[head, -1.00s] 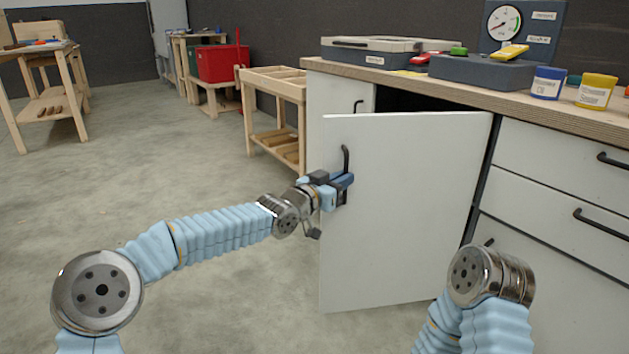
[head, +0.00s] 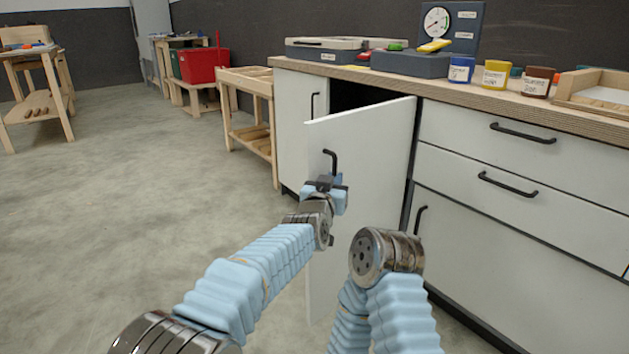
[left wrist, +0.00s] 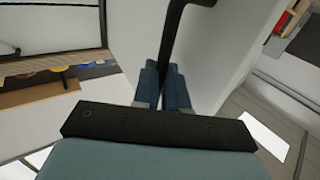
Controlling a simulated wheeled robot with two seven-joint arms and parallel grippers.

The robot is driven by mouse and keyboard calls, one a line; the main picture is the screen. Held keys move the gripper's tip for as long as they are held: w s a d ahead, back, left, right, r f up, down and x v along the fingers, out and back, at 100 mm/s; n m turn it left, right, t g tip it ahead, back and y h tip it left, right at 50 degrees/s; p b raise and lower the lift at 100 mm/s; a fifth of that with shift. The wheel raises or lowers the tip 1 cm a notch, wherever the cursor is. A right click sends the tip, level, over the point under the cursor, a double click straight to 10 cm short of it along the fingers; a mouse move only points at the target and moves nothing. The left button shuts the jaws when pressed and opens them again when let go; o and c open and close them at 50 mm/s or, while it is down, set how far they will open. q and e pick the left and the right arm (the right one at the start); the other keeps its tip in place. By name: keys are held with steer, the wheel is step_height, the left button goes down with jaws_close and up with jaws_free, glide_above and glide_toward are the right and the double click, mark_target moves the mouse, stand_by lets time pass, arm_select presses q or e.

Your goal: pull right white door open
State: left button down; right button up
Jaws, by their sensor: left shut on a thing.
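The right white door (head: 375,165) stands swung out from the cabinet in the head view, with a dark gap behind its top edge. Its black handle (head: 331,160) is near the free edge. My left gripper (head: 328,182) is shut on the lower part of this handle. In the left wrist view the black handle (left wrist: 178,40) runs down between the blue fingers (left wrist: 165,88), with the white door surface (left wrist: 225,45) beside it. My right arm is folded in front of the cabinet; its gripper does not show.
The left white door (head: 300,125) is shut. Drawers (head: 520,145) are to the right. The worktop (head: 400,80) carries a gauge box (head: 450,25), paint jars (head: 495,74) and a wooden tray (head: 598,92). A wooden cart (head: 250,115) stands left of the cabinet. The floor (head: 150,210) at left is clear.

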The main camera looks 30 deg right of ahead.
arm_select(q)
steer(key=shift+s+d, duration=0.5)
steer(key=shift+s, duration=0.25)
arm_select(e)
steer(key=shift+s, duration=0.35)
arm_select(q)
steer(key=c, duration=1.2)
jaws_free()
steer(key=shift+w+d, duration=0.1)
steer(key=shift+o, duration=0.2)
steer(key=shift+w, duration=0.1)
arm_select(e)
steer(key=shift+d, duration=0.1)
arm_select(q)
steer(key=v, duration=1.4)
steer(key=shift+b, duration=0.4)
arm_select(e)
steer(key=shift+f, duration=0.4)
arm_select(q)
steer(key=shift+w+f, duration=0.1)
steer(key=shift+w, duration=0.05)
